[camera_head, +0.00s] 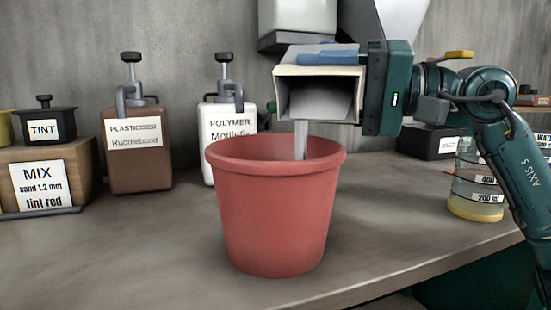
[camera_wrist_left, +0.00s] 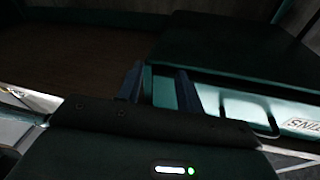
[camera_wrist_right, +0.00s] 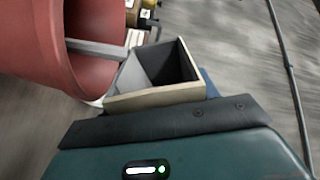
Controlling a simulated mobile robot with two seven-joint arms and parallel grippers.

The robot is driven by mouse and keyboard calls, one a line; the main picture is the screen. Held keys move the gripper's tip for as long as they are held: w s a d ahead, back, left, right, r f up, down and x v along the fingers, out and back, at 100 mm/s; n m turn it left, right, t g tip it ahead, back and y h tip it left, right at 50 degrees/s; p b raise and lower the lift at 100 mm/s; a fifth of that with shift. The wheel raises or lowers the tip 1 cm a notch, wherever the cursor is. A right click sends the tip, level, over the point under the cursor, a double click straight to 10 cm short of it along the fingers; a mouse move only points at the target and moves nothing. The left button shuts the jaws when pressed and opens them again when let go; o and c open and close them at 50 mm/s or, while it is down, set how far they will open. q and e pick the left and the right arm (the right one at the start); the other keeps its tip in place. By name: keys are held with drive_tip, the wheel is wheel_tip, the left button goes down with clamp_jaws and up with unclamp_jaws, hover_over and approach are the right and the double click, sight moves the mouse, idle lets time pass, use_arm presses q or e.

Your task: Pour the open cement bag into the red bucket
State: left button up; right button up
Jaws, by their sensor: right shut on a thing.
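The red bucket (camera_head: 275,220) stands upright on the grey worktop, near its front edge. The open cement bag (camera_head: 318,72), a pale box-like bag with a grey inside, is tipped on its side above the bucket's right rim. A grey stream (camera_head: 301,140) falls from its mouth into the bucket. My right gripper (camera_head: 328,56) is shut on the bag, with a blue finger along its upper side. The right wrist view also shows the bag (camera_wrist_right: 155,95), the stream and the bucket (camera_wrist_right: 30,45). My left gripper (camera_wrist_left: 160,80) is open and empty, away from the bucket.
A brown jug (camera_head: 138,165) and a white polymer jug (camera_head: 208,150) stand behind the bucket. A MIX box (camera_head: 45,180) with a tint box (camera_head: 45,127) on it is at left. A measuring jar (camera_head: 475,185) stands at right near my arm. The front-left worktop is clear.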

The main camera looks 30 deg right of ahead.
drive_tip(key=shift+s+a+r+n, duration=0.1)
drive_tip(key=shift+s+a+n, duration=0.05)
drive_tip(key=shift+n, duration=0.35)
drive_tip(key=shift+s+a+r+n, duration=0.1)
drive_tip(key=shift+a+n, duration=0.05)
drive_tip(key=shift+n, duration=0.35)
idle(0.6)
